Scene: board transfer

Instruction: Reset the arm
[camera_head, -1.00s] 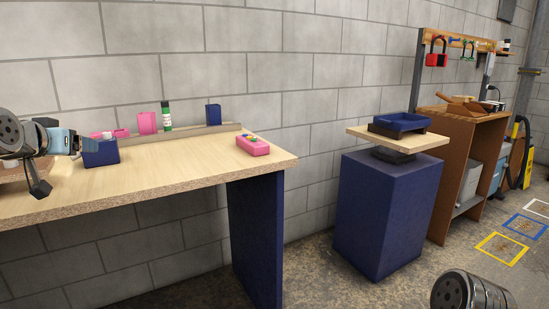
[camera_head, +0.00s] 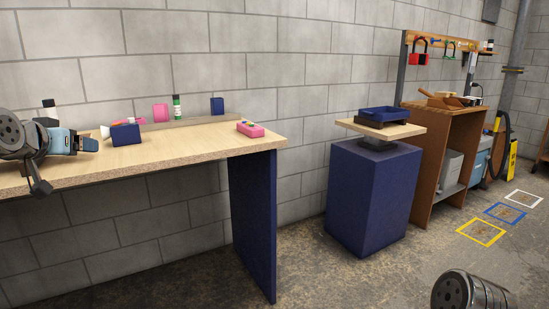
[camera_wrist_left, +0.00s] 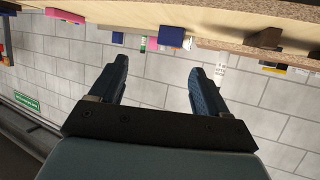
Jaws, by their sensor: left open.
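My left gripper (camera_head: 88,144) is at the left of the head view, in front of the wooden table (camera_head: 200,146), with its arm coming in from the left. In the left wrist view its two blue fingers (camera_wrist_left: 160,85) are spread apart with nothing between them. My right arm shows only as a silver rounded part at the bottom right of the head view; its gripper is out of the picture.
The table holds a blue box (camera_head: 125,135), a pink block (camera_head: 160,112), a green bottle (camera_head: 177,107) and a pink box (camera_head: 250,129). A blue pedestal (camera_head: 368,195) bears a board with a blue tray (camera_head: 384,114). Floor between table and pedestal is clear.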

